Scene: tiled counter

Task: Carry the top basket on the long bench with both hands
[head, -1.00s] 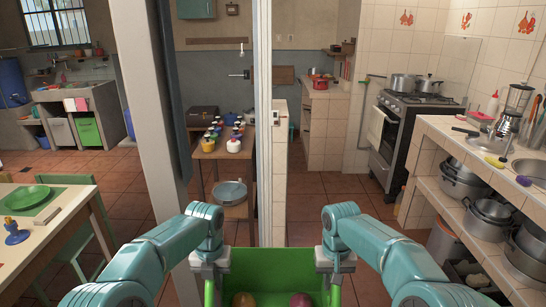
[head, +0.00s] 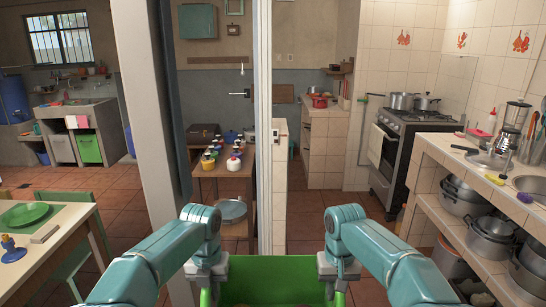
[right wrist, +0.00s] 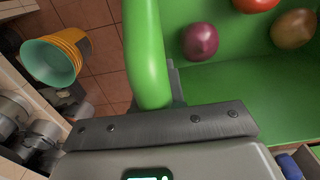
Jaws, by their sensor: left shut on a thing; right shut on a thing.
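A green basket (head: 270,272) is in front of me at the bottom of the head view, cut off by the frame edge. My left gripper (head: 206,277) is shut on its left side, and my right gripper (head: 338,272) is shut on its right side. In the right wrist view the thick green rim (right wrist: 147,55) passes at the right gripper (right wrist: 160,115). Inside lie a purple round item (right wrist: 201,41), a tan one (right wrist: 293,29) and a red one (right wrist: 255,4). I cannot tell which surface is the long bench.
A narrow wooden table (head: 228,168) with several jars stands ahead, beside a white post (head: 263,130). A tiled counter (head: 440,150) with pots beneath is at right, a stove (head: 395,150) behind it. A table (head: 60,240) with a green plate is at left. Tiled floor (head: 300,225) shows between.

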